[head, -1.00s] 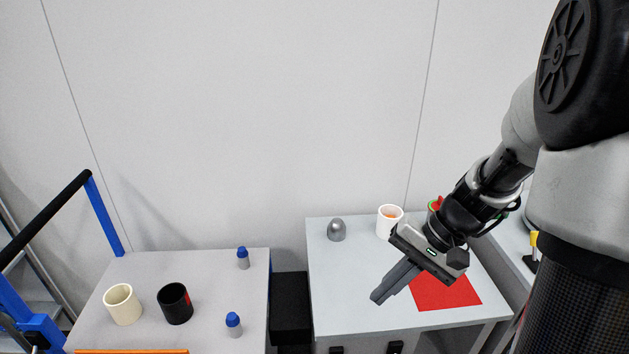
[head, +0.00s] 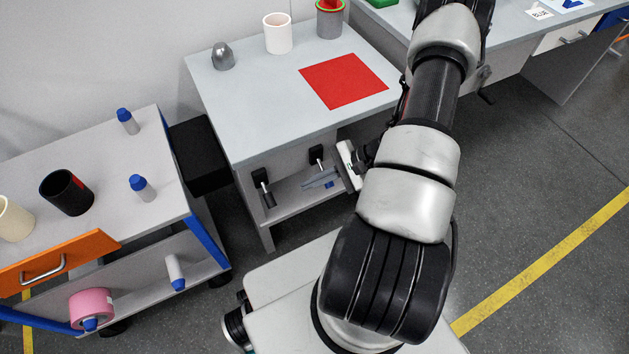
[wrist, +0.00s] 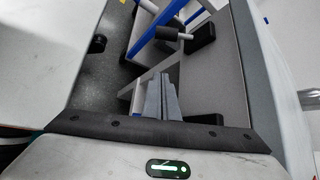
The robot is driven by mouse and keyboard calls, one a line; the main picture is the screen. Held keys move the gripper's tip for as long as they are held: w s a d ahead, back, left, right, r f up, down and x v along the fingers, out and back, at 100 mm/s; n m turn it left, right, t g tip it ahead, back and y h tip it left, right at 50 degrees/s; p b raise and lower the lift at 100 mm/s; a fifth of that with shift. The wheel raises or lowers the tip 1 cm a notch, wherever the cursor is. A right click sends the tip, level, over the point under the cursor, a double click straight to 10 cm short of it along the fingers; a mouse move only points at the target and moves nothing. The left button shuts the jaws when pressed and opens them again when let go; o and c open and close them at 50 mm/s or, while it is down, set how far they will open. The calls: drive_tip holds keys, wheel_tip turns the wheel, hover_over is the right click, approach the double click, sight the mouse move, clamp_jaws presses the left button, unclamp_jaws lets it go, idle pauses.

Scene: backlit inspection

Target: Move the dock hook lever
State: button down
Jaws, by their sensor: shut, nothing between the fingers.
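Two levers with black mounts are on the front of the grey table (head: 215,80): a left lever (head: 267,195) with a dark hanging grip, and a right lever (head: 317,155), partly behind my gripper. I cannot tell which is the dock hook lever. My gripper (head: 308,184) is shut and empty, in front of the table below its top, by the right lever in the picture. In the wrist view my closed fingers (wrist: 160,82) point towards a lever with a black cylindrical grip (wrist: 168,33) and metal rod, with a visible gap before it.
On the table top are a red mat (head: 343,80), a white mug (head: 277,34), a grey domed object (head: 222,56) and a grey can (head: 330,20). A trolley (head: 100,150) with a black mug (head: 67,192) and blue-capped bottles stands left. Open floor (head: 540,230) lies right.

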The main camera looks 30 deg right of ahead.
sight(270, 197)
drive_tip(key=a+f+b, duration=0.1)
drive_tip(key=a, duration=0.6)
drive_tip(key=shift+w+a+f, duration=0.15)
drive_tip(key=shift+w+a, duration=0.15)
drive_tip(key=shift+w, duration=0.1)
drive_tip(key=shift+s+r+g+p, duration=0.15)
drive_tip(key=shift+r+g+p, duration=0.25)
drive_tip(key=shift+g+p, duration=0.15)
drive_tip(key=shift+m+g, duration=0.6)
drive_tip(key=shift+g, duration=0.05)
drive_tip(key=shift+s+r+p, duration=0.1)
drive_tip(key=shift+r+p, duration=1)
drive_tip(key=shift+r, duration=0.95)
drive_tip(key=shift+w+a+r, duration=0.1)
drive_tip(key=shift+w+r, duration=0.1)
drive_tip(key=shift+r, duration=0.25)
drive_tip(key=shift+w+a+r, duration=0.1)
drive_tip(key=shift+w+r, duration=0.1)
drive_tip(key=shift+r, duration=0.35)
